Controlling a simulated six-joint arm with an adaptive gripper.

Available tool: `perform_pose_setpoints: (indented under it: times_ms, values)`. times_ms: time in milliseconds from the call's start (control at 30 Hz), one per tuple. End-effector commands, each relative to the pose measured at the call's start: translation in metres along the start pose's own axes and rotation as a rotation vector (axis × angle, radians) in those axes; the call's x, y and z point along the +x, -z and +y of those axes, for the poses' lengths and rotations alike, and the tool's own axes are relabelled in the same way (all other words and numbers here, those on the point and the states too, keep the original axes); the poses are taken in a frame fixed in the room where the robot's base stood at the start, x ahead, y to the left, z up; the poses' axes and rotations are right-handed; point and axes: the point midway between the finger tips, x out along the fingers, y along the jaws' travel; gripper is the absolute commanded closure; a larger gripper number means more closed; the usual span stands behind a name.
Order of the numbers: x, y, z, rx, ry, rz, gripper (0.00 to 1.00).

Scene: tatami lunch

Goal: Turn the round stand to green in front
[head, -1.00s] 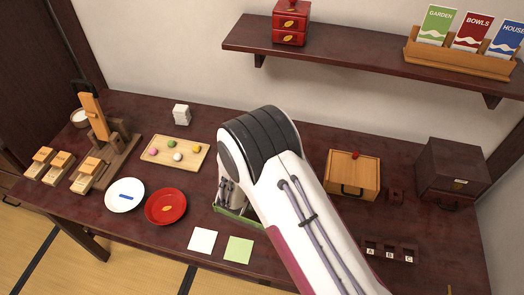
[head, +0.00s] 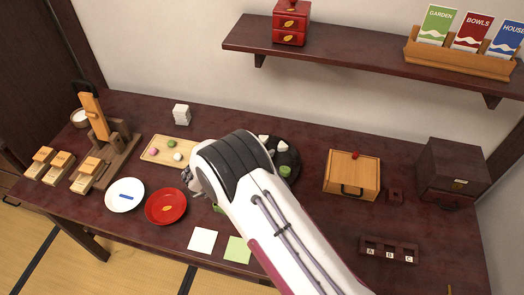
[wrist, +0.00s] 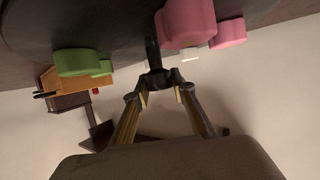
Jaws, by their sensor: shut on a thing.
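The round stand (head: 293,158) is dark and sits near the middle of the table, partly hidden by my arm in the head view. In the wrist view the stand (wrist: 110,25) fills the top, with a green piece (wrist: 83,62) at left and pink pieces (wrist: 187,22) at right. My gripper (wrist: 157,82) is shut on a dark upright peg (wrist: 152,52) at the stand.
A wooden board with small coloured balls (head: 153,151) lies left of my arm. White (head: 125,195) and red (head: 165,207) plates, and white (head: 202,240) and green (head: 238,250) squares, lie in front. A wooden box (head: 351,175) stands right of the stand.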

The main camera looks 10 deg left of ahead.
Motion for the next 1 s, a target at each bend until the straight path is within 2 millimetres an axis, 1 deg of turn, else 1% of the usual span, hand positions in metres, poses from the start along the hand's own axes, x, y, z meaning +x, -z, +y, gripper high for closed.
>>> perform_pose_setpoints:
  times_ms: [500,1000]
  values:
    - [0.0010,0.0014,-0.0002,0.073,-0.171,0.003,1.00]
    - [0.0014,0.0015,0.0004,0.118,-0.281,0.003,1.00]
